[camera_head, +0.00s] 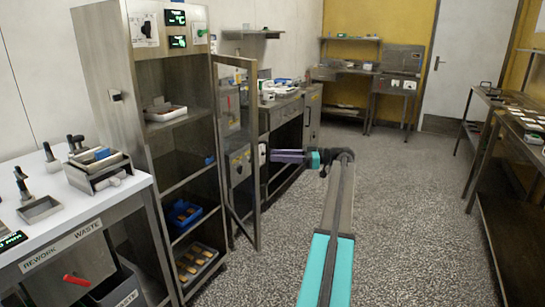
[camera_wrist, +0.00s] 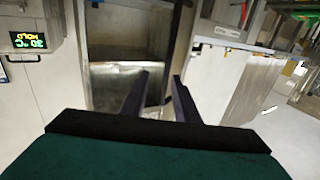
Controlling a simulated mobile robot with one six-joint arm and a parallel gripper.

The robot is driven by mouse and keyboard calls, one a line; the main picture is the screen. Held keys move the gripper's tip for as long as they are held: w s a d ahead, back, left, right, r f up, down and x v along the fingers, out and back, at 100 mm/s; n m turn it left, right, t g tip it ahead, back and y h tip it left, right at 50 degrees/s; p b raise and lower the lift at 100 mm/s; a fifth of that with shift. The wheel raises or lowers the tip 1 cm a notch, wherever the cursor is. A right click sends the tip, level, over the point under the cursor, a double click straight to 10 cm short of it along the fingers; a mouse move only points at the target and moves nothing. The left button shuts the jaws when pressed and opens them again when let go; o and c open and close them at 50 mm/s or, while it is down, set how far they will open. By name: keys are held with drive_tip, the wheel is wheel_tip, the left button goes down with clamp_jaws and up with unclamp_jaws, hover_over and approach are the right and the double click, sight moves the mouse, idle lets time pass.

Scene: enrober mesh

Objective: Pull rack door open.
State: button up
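The tall steel rack (camera_head: 112,75) stands at the left in the head view, with its shelves exposed. Its framed, see-through door (camera_head: 256,205) stands swung outward from the rack's right side. My gripper (camera_head: 271,155) points left at about mid-height of the door, by its outer edge. In the wrist view, the two dark fingers of my gripper (camera_wrist: 161,80) are apart with a gap between them, and nothing is clearly held. A small pale part shows at the fingertips in the head view; I cannot tell whether it is a handle or whether the fingers touch it.
A white worktable (camera_head: 60,222) with tools and a metal holder stands at the left front. Steel counters (camera_head: 285,108) run behind the door. Another bench (camera_head: 515,125) stands at the right. The speckled floor (camera_head: 410,220) is clear in the middle.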

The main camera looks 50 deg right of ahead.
drive_tip(key=v, duration=1)
drive_tip(key=shift+s+d, duration=0.1)
drive_tip(key=shift+d, duration=0.05)
